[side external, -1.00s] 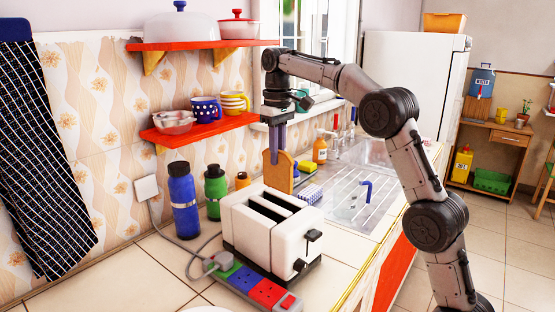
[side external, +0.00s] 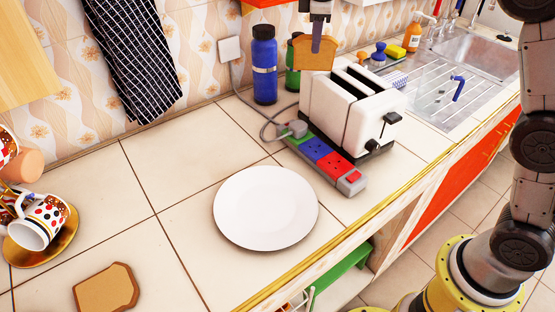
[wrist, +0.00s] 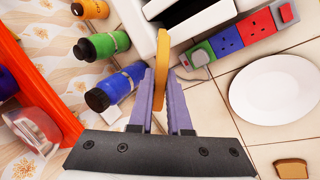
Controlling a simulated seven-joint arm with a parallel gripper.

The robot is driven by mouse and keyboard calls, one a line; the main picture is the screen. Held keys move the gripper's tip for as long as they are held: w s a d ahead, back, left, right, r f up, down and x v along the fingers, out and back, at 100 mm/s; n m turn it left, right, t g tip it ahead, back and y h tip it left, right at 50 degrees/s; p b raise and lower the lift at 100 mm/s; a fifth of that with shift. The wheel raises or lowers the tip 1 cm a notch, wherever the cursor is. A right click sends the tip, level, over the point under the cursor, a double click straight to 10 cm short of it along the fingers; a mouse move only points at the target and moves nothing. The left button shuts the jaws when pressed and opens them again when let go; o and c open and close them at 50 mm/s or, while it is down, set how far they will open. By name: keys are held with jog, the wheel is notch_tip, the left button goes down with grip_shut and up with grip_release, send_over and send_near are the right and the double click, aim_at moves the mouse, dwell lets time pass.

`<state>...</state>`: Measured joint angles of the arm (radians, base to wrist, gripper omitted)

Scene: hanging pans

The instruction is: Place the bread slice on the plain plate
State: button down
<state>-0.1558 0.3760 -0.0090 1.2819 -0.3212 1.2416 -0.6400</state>
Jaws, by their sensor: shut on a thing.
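My gripper (side external: 318,36) is shut on a bread slice (side external: 314,55), upright below the fingers at the back left of the toaster. In the wrist view the held slice (wrist: 162,62) shows edge-on between the purple fingers (wrist: 164,88). A plain white plate (side external: 266,207) lies empty on the counter, nearer the camera than the toaster and apart from my gripper. It also shows at the right of the wrist view (wrist: 278,90). A second bread slice (side external: 106,289) lies flat on the counter at the lower left.
The white toaster (side external: 350,112) and a coloured power strip (side external: 325,160) stand between the held slice and the plate. Blue (side external: 264,65) and green (side external: 294,65) bottles stand by the wall. Patterned cups (side external: 42,222) sit at the left. Counter around the plate is largely clear.

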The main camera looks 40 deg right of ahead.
jog(key=s+a+f+n+t+y, duration=0.2)
jog(key=s+a+f+n+t, duration=0.2)
jog(key=a+n, duration=0.4)
jog(key=n+t+y, duration=0.1)
jog(key=n+y, duration=0.5)
jog(key=n, duration=0.1)
send_over(287, 203)
notch_tip(287, 203, down, 6)
jog(key=f, duration=0.1)
jog(key=shift+f, duration=4.7)
jog(key=c, duration=1)
grip_release()
jog(key=shift+r, duration=0.1)
